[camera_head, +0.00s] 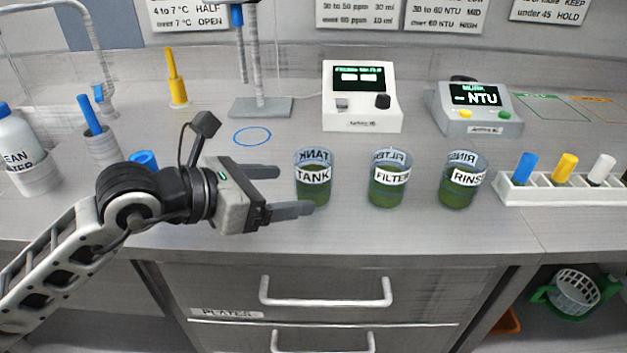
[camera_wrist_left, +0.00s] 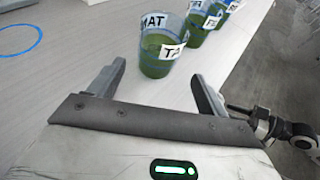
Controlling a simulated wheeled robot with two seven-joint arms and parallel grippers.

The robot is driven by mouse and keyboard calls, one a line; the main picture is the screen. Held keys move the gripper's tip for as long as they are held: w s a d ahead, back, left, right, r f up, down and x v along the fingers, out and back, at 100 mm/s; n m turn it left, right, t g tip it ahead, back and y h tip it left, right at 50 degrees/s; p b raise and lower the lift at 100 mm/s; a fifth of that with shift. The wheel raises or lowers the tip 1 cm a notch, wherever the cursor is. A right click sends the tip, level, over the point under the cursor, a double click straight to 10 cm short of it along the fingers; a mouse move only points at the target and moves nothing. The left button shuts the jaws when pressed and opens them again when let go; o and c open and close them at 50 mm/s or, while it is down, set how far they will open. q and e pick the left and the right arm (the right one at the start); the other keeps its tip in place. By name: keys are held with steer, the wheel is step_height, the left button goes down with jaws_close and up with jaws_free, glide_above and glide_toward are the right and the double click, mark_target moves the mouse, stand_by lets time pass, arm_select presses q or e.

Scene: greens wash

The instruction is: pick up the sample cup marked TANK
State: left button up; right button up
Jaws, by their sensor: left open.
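The sample cup marked TANK (camera_head: 313,178) is clear, holds green liquid and stands upright on the bench. It also shows in the left wrist view (camera_wrist_left: 160,66), ahead of the fingers and roughly between their lines. My left gripper (camera_head: 288,191) is open and empty, its fingers pointing at the cup from the left. In the head view the nearer fingertip reaches close to the cup's lower front; I cannot tell if it touches. The gripper also shows in the left wrist view (camera_wrist_left: 160,85).
Cups marked FILTER (camera_head: 389,180) and RINSE (camera_head: 462,182) stand to the right of TANK. Behind are a white instrument (camera_head: 362,112), an NTU meter (camera_head: 474,112) and a stand base (camera_head: 262,107). A rack (camera_head: 560,190) of colored-capped items is at right. The bench's front edge is close.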

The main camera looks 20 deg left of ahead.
mark_target(297, 185)
arm_select(q)
steer(key=p+x, duration=0.1)
steer(key=x, duration=0.4)
steer(key=shift+w+a, duration=0.1)
steer(key=shift+w, duration=0.1)
steer(key=shift+f, duration=0.1)
steer(key=shift+c, duration=0.4)
steer(key=c, duration=1)
steer(key=shift+r, duration=0.25)
